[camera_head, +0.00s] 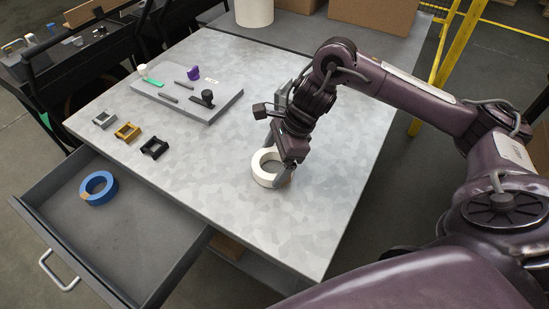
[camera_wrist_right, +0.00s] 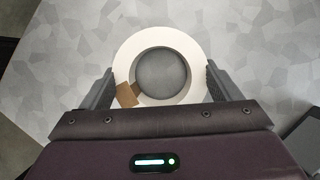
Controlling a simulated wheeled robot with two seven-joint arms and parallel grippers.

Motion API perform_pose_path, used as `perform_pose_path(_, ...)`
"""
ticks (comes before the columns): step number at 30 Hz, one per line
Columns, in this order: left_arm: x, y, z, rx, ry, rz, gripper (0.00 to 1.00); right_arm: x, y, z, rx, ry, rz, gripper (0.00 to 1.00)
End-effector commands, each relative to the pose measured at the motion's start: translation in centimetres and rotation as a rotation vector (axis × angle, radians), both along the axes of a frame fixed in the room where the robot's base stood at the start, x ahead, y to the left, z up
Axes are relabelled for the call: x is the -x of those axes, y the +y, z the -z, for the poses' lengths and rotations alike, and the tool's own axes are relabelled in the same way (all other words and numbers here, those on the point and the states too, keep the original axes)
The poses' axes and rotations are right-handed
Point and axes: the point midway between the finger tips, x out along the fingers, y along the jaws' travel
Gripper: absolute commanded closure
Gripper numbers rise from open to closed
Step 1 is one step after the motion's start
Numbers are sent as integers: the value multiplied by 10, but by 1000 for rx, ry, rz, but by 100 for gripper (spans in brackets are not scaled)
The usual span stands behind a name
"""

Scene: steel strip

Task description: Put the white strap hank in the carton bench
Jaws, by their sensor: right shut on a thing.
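The white strap hank (camera_head: 258,168) is a white ring with a brown tab, lying flat at the steel table's front right. My right gripper (camera_head: 281,172) reaches down over it and is shut on it. In the right wrist view the hank (camera_wrist_right: 125,62) sits between the two fingers (camera_wrist_right: 160,88), one against each outer side. It looks to be at or very near the tabletop; I cannot tell if it is lifted. My left gripper is not in view. I cannot tell which thing is the carton bench; cartons (camera_head: 374,14) stand on a grey surface at the back.
An open drawer (camera_head: 140,262) at the front left holds a blue ring (camera_head: 98,188). A grey board (camera_head: 217,108) with small parts lies on the table (camera_head: 215,165). Several small brackets (camera_head: 128,131) stand at the left. A yellow frame (camera_head: 440,60) rises at the back right.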

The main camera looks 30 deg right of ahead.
Motion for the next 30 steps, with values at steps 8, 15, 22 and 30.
perform_pose_path(8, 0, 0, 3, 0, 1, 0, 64, 0, 0, 2, -1, -1, 0, 2)
perform_pose_path(15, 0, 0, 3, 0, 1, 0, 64, 0, 0, 2, 1, 0, 0, 0)
perform_pose_path(22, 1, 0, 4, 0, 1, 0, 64, 2, -11, -22, 3, -6, 1, 0)
perform_pose_path(30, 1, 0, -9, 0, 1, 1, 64, 6, -28, -63, 2, -4, 1, 0)
